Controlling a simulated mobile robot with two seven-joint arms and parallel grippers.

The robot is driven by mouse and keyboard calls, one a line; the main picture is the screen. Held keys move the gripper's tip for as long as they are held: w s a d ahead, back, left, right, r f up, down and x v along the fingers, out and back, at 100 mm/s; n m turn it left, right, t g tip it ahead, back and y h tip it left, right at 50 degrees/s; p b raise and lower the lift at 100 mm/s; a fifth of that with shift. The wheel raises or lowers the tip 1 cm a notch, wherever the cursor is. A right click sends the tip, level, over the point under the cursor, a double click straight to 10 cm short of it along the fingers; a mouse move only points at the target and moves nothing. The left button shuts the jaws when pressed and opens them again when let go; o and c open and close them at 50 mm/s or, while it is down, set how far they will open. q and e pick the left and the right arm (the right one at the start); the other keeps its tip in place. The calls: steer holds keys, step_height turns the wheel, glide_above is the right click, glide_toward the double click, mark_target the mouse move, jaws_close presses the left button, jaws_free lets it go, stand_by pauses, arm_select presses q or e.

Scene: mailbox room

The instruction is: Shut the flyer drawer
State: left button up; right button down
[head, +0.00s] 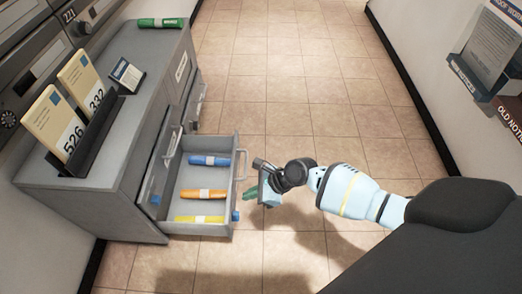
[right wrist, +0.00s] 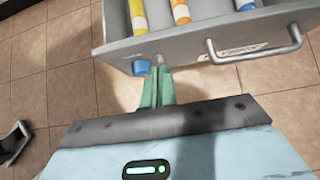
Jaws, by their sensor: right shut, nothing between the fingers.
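The flyer drawer (head: 222,222) is pulled well out of the grey cabinet (head: 95,205). Rolled flyers lie in it: blue (head: 209,160), orange (head: 203,194) and yellow (head: 199,219). Its bar handle (head: 243,165) is on the front panel. My right gripper (head: 250,196), with green fingers, is shut and empty just outside that panel. In the right wrist view, the fingers (right wrist: 157,82) point at the drawer front (right wrist: 190,44), left of the handle (right wrist: 255,50). I cannot tell whether the fingertips touch the panel. My left gripper is not in view.
The cabinet top holds a black rack (head: 88,142) with numbered cards, a small sign (head: 127,75) and a green roll (head: 160,23). Another drawer handle (head: 200,94) is farther along. The tiled floor (head: 290,70) is clear. A notice holder (head: 487,80) hangs on the right wall.

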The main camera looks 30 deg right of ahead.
steer(key=shift+w+a+r+b, duration=0.1)
steer(key=shift+w+a+b, duration=0.15)
steer(key=shift+w+a, duration=0.25)
steer(key=shift+w+a+b, duration=0.25)
steer(key=shift+w+a, duration=0.05)
steer(key=shift+a, duration=0.3)
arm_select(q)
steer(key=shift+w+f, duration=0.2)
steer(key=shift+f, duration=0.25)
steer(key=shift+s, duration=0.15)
